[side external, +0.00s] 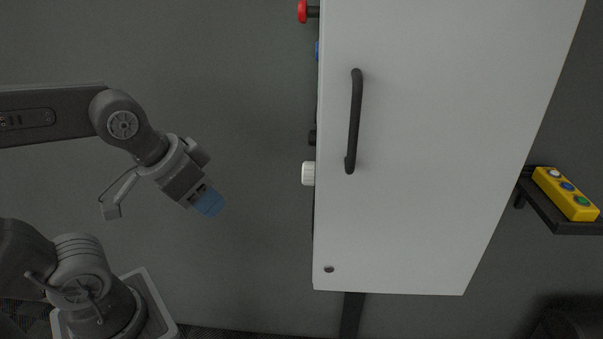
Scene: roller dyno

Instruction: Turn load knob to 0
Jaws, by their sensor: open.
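A white ribbed knob (308,174) sticks out from the left face of a tall light-grey cabinet (430,150). It is seen edge-on, so its dial marks and pointer cannot be read; I cannot confirm from a label that it is the load knob. My gripper (209,203) has blue fingertips and is open. It is left of the knob and a little lower, tilted down to the right, with a clear gap between them. Nothing shows between the fingertips.
Above the knob, the same face carries a dark knob (312,137), a blue part (317,51) and a red button (303,11). A black handle (354,121) is on the cabinet's side. A yellow button box (566,193) sits on a shelf at right. Space between gripper and cabinet is free.

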